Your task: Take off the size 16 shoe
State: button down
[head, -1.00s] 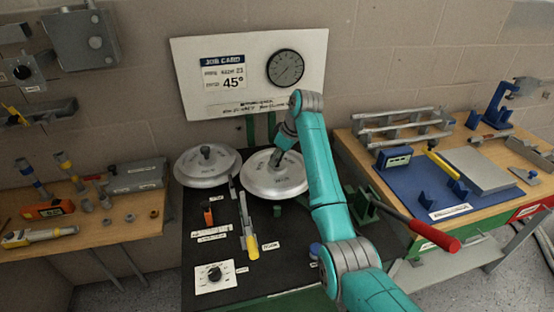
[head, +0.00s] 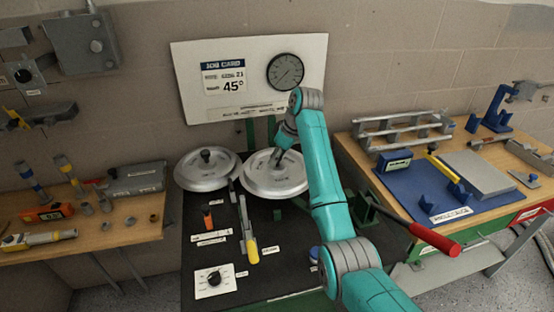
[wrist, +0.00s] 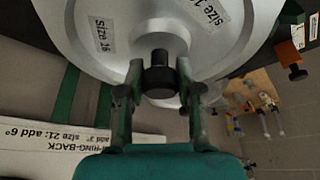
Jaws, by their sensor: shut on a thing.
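The size 16 shoe (head: 262,185) is a round silver disc on the black-topped bench, right of a second similar disc (head: 203,172). Its "size 16" label (wrist: 101,36) shows in the wrist view. My gripper (head: 279,162) is over the right disc in the head view. In the wrist view my gripper (wrist: 159,93) is shut on the dark knob (wrist: 159,75) at the disc's centre, one finger on each side. Whether the disc is lifted off its seat cannot be told.
A yellow-handled lever (head: 247,235) and a dial plate (head: 214,280) are in front of the discs. A red-handled lever (head: 434,239) sticks out at right. A board with a job card and gauge (head: 286,71) stands behind. Side benches hold tools.

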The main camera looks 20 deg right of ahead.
jog(key=shift+r, duration=2.1)
